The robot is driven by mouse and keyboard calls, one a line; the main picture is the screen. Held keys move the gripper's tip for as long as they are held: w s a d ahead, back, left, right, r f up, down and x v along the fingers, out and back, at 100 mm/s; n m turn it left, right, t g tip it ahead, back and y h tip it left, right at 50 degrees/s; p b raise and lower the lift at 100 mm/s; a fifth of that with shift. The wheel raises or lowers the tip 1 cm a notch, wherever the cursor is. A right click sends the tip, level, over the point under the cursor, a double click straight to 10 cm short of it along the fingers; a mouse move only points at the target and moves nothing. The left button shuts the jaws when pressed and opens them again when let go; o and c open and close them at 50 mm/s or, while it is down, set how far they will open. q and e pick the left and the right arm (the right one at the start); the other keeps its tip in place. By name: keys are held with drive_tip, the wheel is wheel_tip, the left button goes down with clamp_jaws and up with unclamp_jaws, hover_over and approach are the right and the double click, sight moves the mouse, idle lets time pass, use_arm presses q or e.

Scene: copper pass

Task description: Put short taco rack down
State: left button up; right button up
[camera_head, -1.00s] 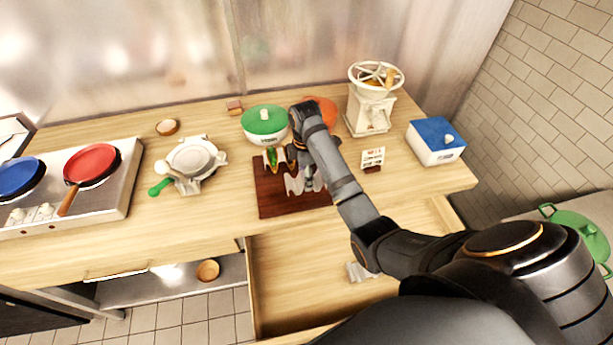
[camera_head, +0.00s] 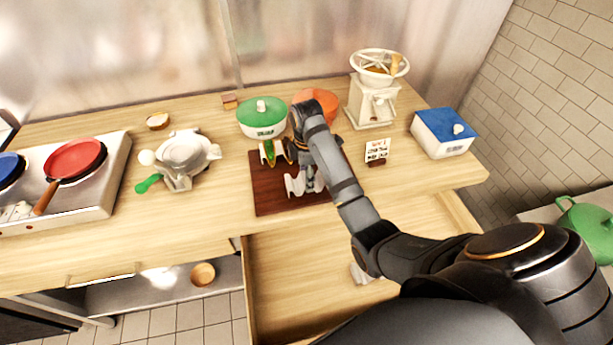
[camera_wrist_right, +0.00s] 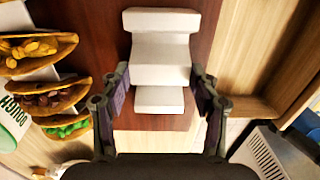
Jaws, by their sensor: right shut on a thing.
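The short taco rack (camera_head: 296,186) is a white wavy piece at the dark red-brown board (camera_head: 270,200) in the head view. My right gripper (camera_head: 309,178) is over the board and shut on this rack. In the right wrist view the rack (camera_wrist_right: 161,62) lies between the two fingers (camera_wrist_right: 158,92), with the board (camera_wrist_right: 112,22) behind it. I cannot tell whether the rack touches the board. My left gripper is not in view.
A drawer (camera_head: 300,270) is open below the counter.

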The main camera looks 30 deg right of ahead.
drive_tip(key=shift+f, duration=0.1)
drive_tip(key=o, duration=1.3)
drive_tip(key=shift+w+f, duration=0.1)
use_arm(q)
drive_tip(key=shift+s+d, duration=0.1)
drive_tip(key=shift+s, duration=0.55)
use_arm(e)
drive_tip(key=shift+o, duration=0.2)
use_arm(q)
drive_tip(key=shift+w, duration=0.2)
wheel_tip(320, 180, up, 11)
drive_tip(key=p, duration=1.1)
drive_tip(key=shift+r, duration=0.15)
use_arm(e)
wheel_tip(320, 180, up, 12)
drive_tip(key=shift+r, duration=0.2)
